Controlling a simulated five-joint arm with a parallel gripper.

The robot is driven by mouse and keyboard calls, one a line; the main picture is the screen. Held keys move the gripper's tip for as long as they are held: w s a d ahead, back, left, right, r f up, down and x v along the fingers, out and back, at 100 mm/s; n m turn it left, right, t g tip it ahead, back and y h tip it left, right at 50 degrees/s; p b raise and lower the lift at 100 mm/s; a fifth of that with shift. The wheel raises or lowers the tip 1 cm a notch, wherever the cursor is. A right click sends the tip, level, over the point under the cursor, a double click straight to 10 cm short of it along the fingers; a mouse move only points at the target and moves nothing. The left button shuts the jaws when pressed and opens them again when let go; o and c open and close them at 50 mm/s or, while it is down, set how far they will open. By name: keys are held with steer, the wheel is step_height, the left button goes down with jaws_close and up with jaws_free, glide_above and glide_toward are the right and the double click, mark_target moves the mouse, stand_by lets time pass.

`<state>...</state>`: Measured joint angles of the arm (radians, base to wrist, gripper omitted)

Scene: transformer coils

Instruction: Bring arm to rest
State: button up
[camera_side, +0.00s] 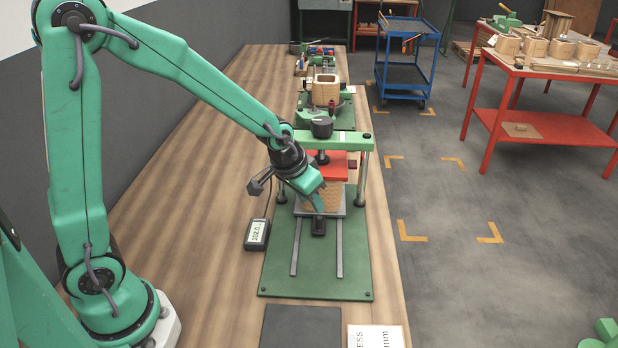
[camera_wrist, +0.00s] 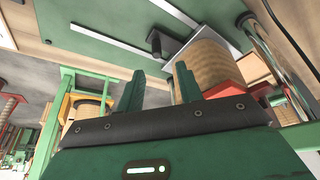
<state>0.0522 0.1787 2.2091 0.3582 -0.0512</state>
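My gripper (camera_side: 318,200) is in front of a press on the wooden bench, tilted down. In the wrist view its two green fingers (camera_wrist: 158,84) stand apart with nothing between them. A tan wound coil (camera_wrist: 210,66) sits in the press, behind the right finger in that view; I cannot tell whether the finger touches it. In the side view the coil (camera_side: 338,196) lies under a red plate (camera_side: 336,165) and is partly hidden by my gripper. The press has a green crossbeam (camera_side: 350,141), a black knob (camera_side: 321,127) and steel posts.
The green base plate (camera_side: 318,270) carries two rails and a black handle (camera_side: 319,228). A digital readout (camera_side: 257,234) stands left of it. Another tan coil form (camera_side: 326,90) stands behind the press. The bench is clear on the left. A blue cart (camera_side: 405,60) and red table (camera_side: 550,70) stand away.

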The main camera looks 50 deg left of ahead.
steer(key=s+a+r, duration=0.1)
steer(key=s+r, duration=0.6)
steer(key=s, duration=0.2)
steer(key=s+a+r+t, duration=0.1)
steer(key=s+r, duration=0.6)
steer(key=s, duration=0.3)
steer(key=shift+s+r, duration=0.15)
steer(key=shift+s, duration=0.15)
